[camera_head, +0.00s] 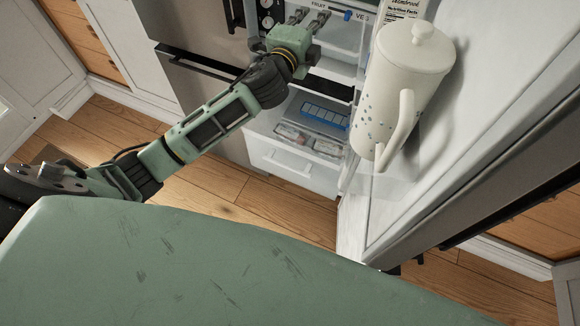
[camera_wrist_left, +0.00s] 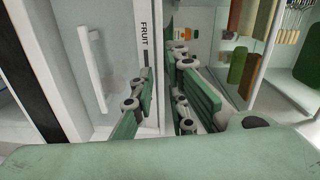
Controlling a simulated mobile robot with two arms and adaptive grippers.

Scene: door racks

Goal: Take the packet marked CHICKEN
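My left gripper (camera_head: 310,19) reaches into the open fridge, near the strip marked FRUIT. Its two fingers stand apart, with nothing visible held between them; they also show in the left wrist view (camera_wrist_left: 160,80). No packet with a readable CHICKEN marking shows. Wrapped packets (camera_head: 293,134) lie in the lower open drawer (camera_head: 290,163), below the gripper; their print is too small to read. My right gripper is not in view.
A white lidded pitcher (camera_head: 403,85) stands on the open fridge door's shelf, right of my left arm. A carton with nutrition print (camera_head: 402,8) stands behind it. A blue tray (camera_head: 325,115) lies above the packets. The wooden floor (camera_head: 220,190) is clear.

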